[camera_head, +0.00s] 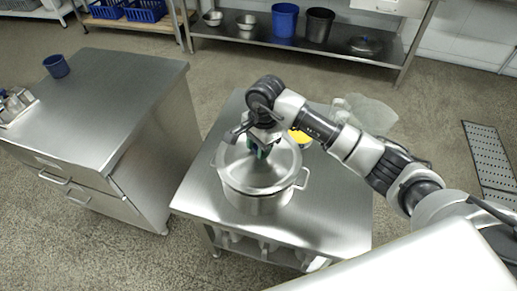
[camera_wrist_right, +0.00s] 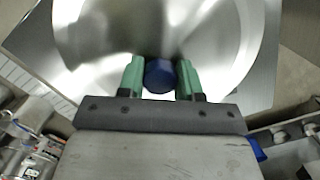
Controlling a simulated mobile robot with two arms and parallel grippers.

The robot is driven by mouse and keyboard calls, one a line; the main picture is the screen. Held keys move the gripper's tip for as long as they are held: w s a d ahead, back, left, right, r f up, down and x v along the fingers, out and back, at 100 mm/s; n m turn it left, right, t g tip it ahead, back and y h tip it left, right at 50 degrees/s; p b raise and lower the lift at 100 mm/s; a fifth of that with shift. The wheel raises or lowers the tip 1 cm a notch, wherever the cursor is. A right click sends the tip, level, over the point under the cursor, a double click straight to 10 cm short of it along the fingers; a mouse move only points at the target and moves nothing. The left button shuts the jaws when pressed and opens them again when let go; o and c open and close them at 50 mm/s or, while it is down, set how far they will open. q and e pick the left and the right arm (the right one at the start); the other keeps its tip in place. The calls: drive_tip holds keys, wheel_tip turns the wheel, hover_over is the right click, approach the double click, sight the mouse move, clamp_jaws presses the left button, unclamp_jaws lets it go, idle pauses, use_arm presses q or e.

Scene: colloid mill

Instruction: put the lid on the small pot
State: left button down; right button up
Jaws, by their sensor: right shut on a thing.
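The small steel pot (camera_head: 258,203) stands upright on a low steel table, with a loop handle on each side. The shiny round lid (camera_head: 272,176) lies over the pot's mouth; I cannot tell whether its rim sits fully down. My right gripper (camera_head: 262,152) points down over the lid's middle. In the right wrist view, its green fingers (camera_wrist_right: 160,66) are shut on the lid's blue knob (camera_wrist_right: 160,79), and the lid (camera_wrist_right: 110,35) fills the upper middle. The pot is mostly hidden under the lid there. My left gripper is not in view.
The low table (camera_head: 335,215) has bare room around the pot. A yellow item (camera_head: 300,136) lies behind my right arm. A steel cabinet (camera_head: 110,85) with a blue cup (camera_head: 56,66) stands at left. A back shelf holds bowls, a blue bucket (camera_head: 285,20) and a dark bucket (camera_head: 319,25).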

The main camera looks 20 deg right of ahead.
drive_tip(key=shift+f, duration=0.8)
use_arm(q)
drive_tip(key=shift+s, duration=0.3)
use_arm(e)
drive_tip(key=shift+f, duration=0.25)
drive_tip(key=o, duration=1.1)
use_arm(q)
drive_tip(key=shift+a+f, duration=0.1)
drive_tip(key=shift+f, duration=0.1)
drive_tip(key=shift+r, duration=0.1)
use_arm(e)
drive_tip(key=shift+r, duration=0.15)
drive_tip(key=shift+r, duration=0.25)
use_arm(q)
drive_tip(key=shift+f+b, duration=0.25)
drive_tip(key=shift+b, duration=0.1)
use_arm(e)
drive_tip(key=r, duration=0.4)
drive_tip(key=d+r, duration=0.1)
drive_tip(key=r, duration=0.6)
drive_tip(key=shift+w+d+r, duration=0.15)
drive_tip(key=shift+w+r, duration=0.1)
drive_tip(key=shift+r, duration=0.05)
